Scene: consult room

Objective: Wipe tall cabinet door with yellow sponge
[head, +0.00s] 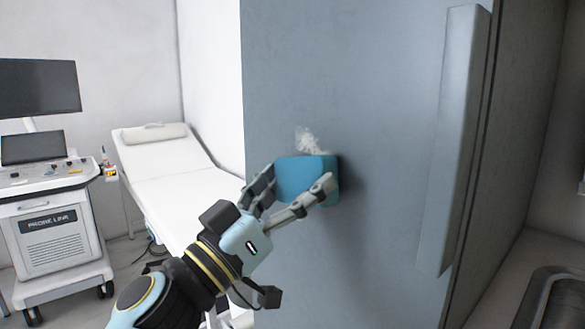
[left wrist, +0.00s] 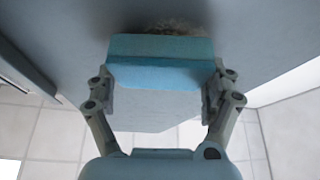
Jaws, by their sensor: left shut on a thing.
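The tall cabinet door (head: 390,120) is a grey-blue upright panel with a long vertical handle (head: 455,140) near its right edge. My left gripper (head: 294,192) is shut on a sponge (head: 303,177), which looks blue, not yellow. The sponge is at the door's face and seems to touch it. In the left wrist view the sponge (left wrist: 160,75) sits between both fingers, its far side against the grey-blue surface. A whitish smudge (head: 310,142) shows on the door just above the sponge; part of it may be hidden behind the sponge. My right gripper is out of view.
A white exam couch (head: 170,165) with a rolled pillow stands behind at the left. A wheeled ultrasound cart (head: 55,225) with screens is at the far left. A dark rounded object (head: 548,300) is at the lower right. The door right of the sponge is clear up to the handle.

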